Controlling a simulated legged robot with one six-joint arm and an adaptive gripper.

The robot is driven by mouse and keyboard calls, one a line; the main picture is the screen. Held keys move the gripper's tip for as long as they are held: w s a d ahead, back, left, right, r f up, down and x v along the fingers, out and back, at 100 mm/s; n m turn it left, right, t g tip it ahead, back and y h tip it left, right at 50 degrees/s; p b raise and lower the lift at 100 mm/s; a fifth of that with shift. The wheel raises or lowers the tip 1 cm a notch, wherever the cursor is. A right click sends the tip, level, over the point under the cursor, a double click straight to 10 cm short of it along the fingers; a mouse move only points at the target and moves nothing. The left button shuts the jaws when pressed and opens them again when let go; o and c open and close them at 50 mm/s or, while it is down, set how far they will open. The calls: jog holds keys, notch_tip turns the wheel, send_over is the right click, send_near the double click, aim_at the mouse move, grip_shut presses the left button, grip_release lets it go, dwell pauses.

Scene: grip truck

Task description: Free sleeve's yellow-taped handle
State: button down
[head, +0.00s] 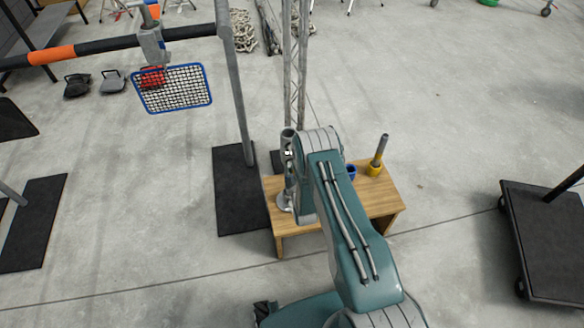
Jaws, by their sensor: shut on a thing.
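A wooden table (388,200) stands in the middle of the head view, partly behind my arm. A grey upright tube (287,136) rises at its left end, above a round silver base (285,204). My gripper (289,155) is at this tube, just left of my arm, and is shut on it; its fingers are small and mostly hidden. No yellow tape shows on the tube. A grey rod (380,149) stands slightly tilted in a yellow holder (375,169) at the table's back right. A blue round piece (351,171) sits beside it, partly behind my arm.
A grey post (236,90) on a black base plate (240,190) stands left of the table. A blue-framed net (175,88) hangs near a dark bar with an orange band (51,54). A black wheeled cart (545,240) is at right. Bare floor lies between table and cart.

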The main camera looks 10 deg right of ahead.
jog(key=n, duration=0.5)
jog(key=shift+s+f+n, duration=0.1)
jog(key=shift+f+n, duration=0.1)
jog(key=shift+n, duration=0.1)
jog(key=n, duration=0.5)
jog(key=shift+r, duration=0.1)
jog(key=shift+n, duration=0.4)
jog(key=shift+c, duration=2.4)
grip_release()
jog(key=shift+r, duration=0.1)
jog(key=s, duration=1.1)
jog(key=shift+s, duration=0.4)
